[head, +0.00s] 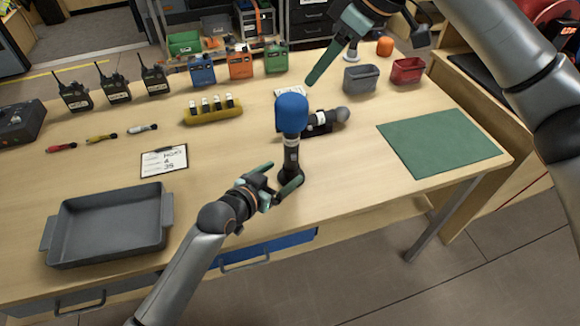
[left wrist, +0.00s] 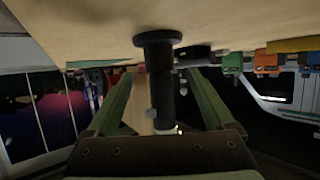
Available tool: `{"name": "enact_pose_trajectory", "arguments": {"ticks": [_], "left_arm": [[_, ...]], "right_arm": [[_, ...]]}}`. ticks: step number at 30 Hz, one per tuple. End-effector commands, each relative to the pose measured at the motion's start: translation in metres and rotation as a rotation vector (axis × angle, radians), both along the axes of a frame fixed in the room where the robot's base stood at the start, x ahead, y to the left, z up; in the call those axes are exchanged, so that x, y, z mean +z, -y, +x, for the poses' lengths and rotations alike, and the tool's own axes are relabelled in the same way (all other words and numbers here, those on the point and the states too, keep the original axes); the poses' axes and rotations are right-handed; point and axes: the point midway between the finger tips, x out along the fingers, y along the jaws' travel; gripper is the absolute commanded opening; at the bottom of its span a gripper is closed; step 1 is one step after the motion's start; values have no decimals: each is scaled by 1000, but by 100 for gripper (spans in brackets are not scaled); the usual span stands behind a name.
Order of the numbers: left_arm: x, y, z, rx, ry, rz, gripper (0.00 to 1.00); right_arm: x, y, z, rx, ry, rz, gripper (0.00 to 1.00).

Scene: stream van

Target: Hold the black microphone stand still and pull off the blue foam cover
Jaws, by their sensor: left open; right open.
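The black microphone stand (head: 291,160) stands upright near the table's front edge, with the blue foam cover (head: 291,112) on top. My left gripper (head: 281,188) is open low at the stand, its green fingers either side of the shaft. In the left wrist view, which appears upside down, the stand (left wrist: 161,95) shows between the open fingers (left wrist: 160,95); contact cannot be told. The cover is not clear there. My right gripper (head: 335,55) is above the back of the table, up and right of the cover, open and apart from it.
A second microphone (head: 325,120) lies just behind the stand. A grey tray (head: 110,262) is at the front left, a green mat (head: 438,141) at the right. Grey (head: 361,77) and red (head: 407,71) bins stand behind the mat. A label card (head: 164,161) lies left of the stand.

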Motion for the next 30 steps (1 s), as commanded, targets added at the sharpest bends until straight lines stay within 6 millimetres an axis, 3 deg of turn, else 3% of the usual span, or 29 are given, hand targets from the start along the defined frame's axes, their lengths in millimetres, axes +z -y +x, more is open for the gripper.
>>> {"name": "enact_pose_trajectory", "arguments": {"ticks": [9,24,30], "left_arm": [[-15,20,32,-1,-2,-1,87],[-20,26,40,-1,-1,-1,87],[-20,26,40,-1,-2,-1,66]], "right_arm": [[0,0,0,0,0,0,50],[0,0,0,0,0,0,50],[0,0,0,0,0,0,50]]}}
